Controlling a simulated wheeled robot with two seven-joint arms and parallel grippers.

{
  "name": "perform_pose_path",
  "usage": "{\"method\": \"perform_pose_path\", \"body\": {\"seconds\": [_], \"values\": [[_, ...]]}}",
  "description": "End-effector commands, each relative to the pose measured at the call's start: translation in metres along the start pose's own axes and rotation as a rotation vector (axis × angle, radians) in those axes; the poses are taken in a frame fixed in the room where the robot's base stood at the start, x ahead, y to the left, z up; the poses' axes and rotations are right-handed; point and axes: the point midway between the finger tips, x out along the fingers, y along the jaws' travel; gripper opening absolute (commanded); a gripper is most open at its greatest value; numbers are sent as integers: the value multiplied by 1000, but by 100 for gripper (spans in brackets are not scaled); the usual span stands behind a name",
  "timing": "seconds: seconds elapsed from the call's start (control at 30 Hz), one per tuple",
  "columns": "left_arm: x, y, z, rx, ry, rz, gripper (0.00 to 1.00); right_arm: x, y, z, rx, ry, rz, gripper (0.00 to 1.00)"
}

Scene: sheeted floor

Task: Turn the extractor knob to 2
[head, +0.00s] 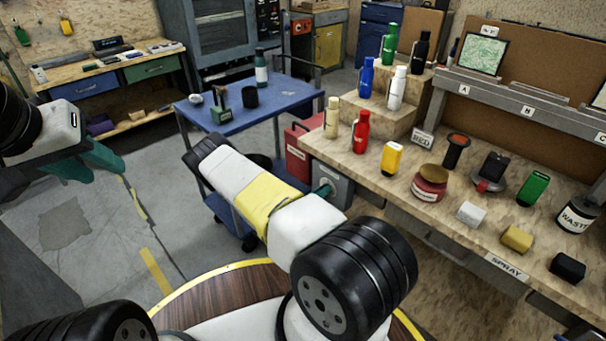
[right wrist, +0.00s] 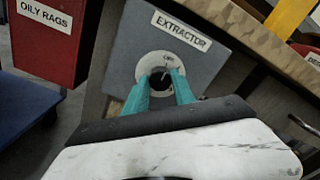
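The extractor (right wrist: 205,60) is a grey box with an EXTRACTOR label, under the workbench edge. It also shows in the head view (head: 338,190), partly behind my right arm. Its round white dial plate (right wrist: 150,62) has small marks, too small to read surely. A dark knob (right wrist: 160,80) sits at the plate's middle, partly hidden. My right gripper (right wrist: 163,76) has its teal fingers on either side of the knob. I cannot tell whether they touch it. My left gripper (head: 92,160) hangs at the left of the head view, away from the extractor; its opening is unclear.
A red OILY RAGS bin (right wrist: 50,40) stands left of the extractor. The workbench (head: 440,235) above it carries bottles, cans and blocks. A blue cart (head: 235,115) stands behind my right arm. Open floor (head: 80,240) lies to the left.

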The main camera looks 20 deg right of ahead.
Motion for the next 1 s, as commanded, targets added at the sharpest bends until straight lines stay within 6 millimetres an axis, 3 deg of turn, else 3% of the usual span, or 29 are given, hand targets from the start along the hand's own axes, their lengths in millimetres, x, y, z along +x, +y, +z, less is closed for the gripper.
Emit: {"method": "perform_pose_path", "body": {"seconds": [0.03,0.13,0.57,1.0], "values": [[0,0,0,0,0,0,36,0,0,0,0,0,0,19],[0,0,0,0,0,0,36,0,0,0,0,0,0,0],[0,0,0,0,0,0,36,0,0,0,72,-1,0,0],[0,0,0,0,0,0,36,0,0,0,430,0,1,0]]}}
